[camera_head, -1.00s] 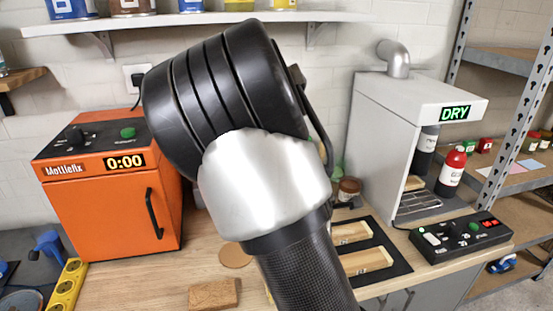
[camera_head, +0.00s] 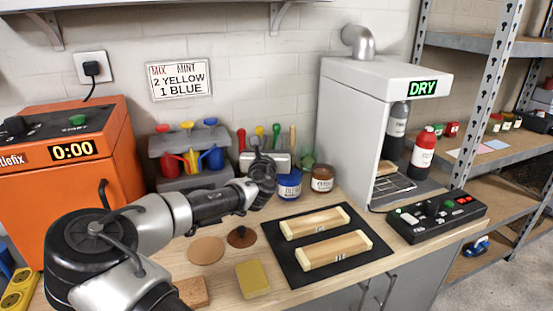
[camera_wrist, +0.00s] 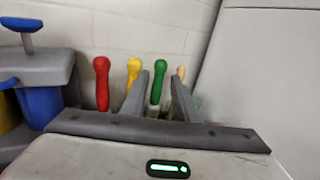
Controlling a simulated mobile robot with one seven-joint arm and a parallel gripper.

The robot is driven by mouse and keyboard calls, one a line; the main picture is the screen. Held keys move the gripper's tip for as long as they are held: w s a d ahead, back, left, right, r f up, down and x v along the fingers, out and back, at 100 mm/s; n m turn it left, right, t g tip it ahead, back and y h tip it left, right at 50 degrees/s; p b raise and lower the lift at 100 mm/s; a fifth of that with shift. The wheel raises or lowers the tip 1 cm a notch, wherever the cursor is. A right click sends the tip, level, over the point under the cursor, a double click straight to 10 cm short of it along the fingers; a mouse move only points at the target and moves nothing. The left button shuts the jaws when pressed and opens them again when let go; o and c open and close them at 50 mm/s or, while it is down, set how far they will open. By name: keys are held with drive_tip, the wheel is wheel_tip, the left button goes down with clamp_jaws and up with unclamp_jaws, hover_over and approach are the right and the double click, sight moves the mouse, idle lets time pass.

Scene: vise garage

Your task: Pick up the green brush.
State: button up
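The green brush stands upright, its green handle up, in a light grey holder (camera_head: 284,160) at the back of the bench. Its handle shows in the head view (camera_head: 276,131) and in the wrist view (camera_wrist: 158,77). My gripper (camera_head: 262,156) is in front of the holder. In the wrist view my gripper (camera_wrist: 160,86) is open, and the green handle appears between its two fingers. I cannot tell whether the fingers reach around it. The brush's lower end is hidden.
Red (camera_wrist: 102,82) and yellow (camera_wrist: 133,70) handles stand left of the green one, a pale wooden handle (camera_wrist: 181,73) right. A blue jar (camera_head: 289,184) and a brown jar (camera_head: 322,178) stand beside my gripper. The grey dryer (camera_head: 347,124) is to the right.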

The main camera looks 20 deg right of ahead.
sight(276, 130)
drive_tip(key=x, duration=1.1)
drive_tip(key=shift+b, duration=0.3)
drive_tip(key=shift+s, duration=0.1)
drive_tip(key=shift+c, duration=0.3)
clamp_jaws()
